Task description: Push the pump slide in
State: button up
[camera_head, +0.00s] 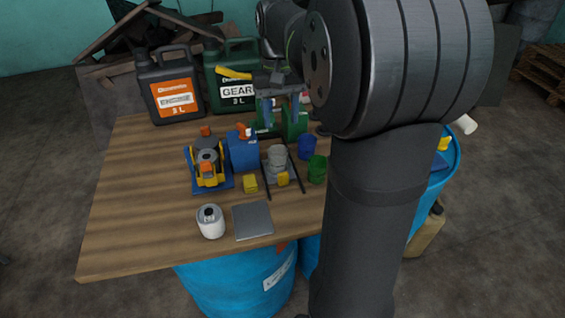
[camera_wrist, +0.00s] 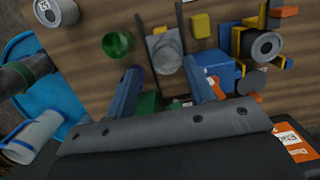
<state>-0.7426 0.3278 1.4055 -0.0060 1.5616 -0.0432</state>
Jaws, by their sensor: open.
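What looks like the pump slide is a carriage with a grey ribbed cylinder (camera_head: 277,157) on a plate between two dark rails, with a yellow block (camera_head: 283,179) at its near end. In the wrist view the cylinder (camera_wrist: 165,56) shows between and beyond my fingertips. My gripper (camera_head: 281,122) has its two blue fingers spread and pointing down, behind the cylinder in the head view. In the wrist view my gripper (camera_wrist: 160,66) is open with nothing held. Whether a finger touches the slide cannot be told.
A blue block (camera_head: 243,150) and a blue-yellow fixture (camera_head: 208,165) stand left of the rails. A green cup (camera_head: 317,169) and blue cup (camera_head: 307,147) stand right. A white can (camera_head: 210,221) and grey plate (camera_head: 252,220) lie in front.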

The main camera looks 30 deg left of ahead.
aim_at(283, 173)
jog(key=shift+t+y, duration=0.6)
jog(key=f, duration=0.5)
jog(key=s+d+f, duration=0.1)
jog(key=f, duration=0.5)
jog(key=s+d+f, duration=0.1)
jog(key=f, duration=0.4)
jog(key=shift+f, duration=0.4)
jog(key=shift+a, duration=0.1)
grip_shut()
